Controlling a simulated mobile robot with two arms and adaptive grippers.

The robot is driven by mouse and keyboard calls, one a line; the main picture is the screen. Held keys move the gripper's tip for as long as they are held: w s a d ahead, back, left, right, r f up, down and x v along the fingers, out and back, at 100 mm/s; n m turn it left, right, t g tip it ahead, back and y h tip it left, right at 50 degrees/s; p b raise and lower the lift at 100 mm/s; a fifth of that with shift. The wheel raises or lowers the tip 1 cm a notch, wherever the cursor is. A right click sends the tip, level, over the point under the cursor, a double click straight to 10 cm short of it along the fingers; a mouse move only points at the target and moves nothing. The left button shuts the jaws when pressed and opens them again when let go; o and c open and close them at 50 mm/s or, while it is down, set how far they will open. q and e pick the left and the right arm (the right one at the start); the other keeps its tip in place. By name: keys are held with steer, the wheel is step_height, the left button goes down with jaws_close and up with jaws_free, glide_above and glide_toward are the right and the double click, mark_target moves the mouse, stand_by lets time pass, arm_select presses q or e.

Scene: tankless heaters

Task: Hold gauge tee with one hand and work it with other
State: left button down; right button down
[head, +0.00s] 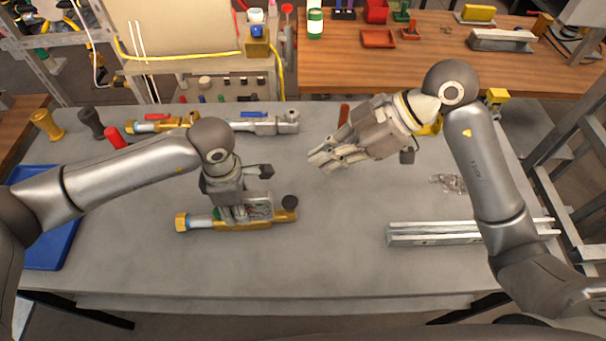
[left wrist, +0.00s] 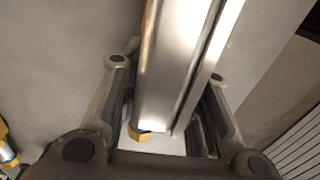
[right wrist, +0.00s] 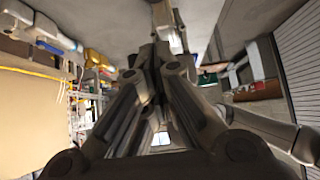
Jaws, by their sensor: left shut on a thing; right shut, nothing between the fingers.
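The gauge tee (head: 252,226) is a brass-coloured fitting with a pale blue and white section, a hexagonal end at the left and a black knob (head: 290,202) at the right. It lies low over the grey table, left of middle. My left gripper (head: 236,214) comes from above and is shut on the tee; its fingers hide part of the body. In the left wrist view a silvery bar-like shape (left wrist: 175,70) fills the space between the fingers; I cannot tell what part it is. My right gripper (head: 322,160) is shut and empty, above the table, right of and behind the tee.
A similar brass fitting (head: 160,125) and a grey fitting (head: 265,125) lie at the back. A metal rail (head: 440,234) and a clear bag (head: 449,184) are at right, a blue tray (head: 45,250) at left. The front middle of the table is clear.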

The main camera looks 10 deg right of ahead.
glide_above(287, 200)
steer(key=f, duration=0.4)
steer(key=d+f, duration=0.1)
steer(key=f, duration=0.2)
step_height(287, 200, down, 2)
steer(key=shift+f, duration=0.25)
steer(key=shift+d+f, duration=0.1)
steer(key=shift+f, duration=0.5)
steer(key=shift+f, duration=1.25)
step_height(287, 200, up, 5)
steer(key=shift+f, duration=0.15)
steer(key=v, duration=0.9)
steer(key=shift+d, duration=0.3)
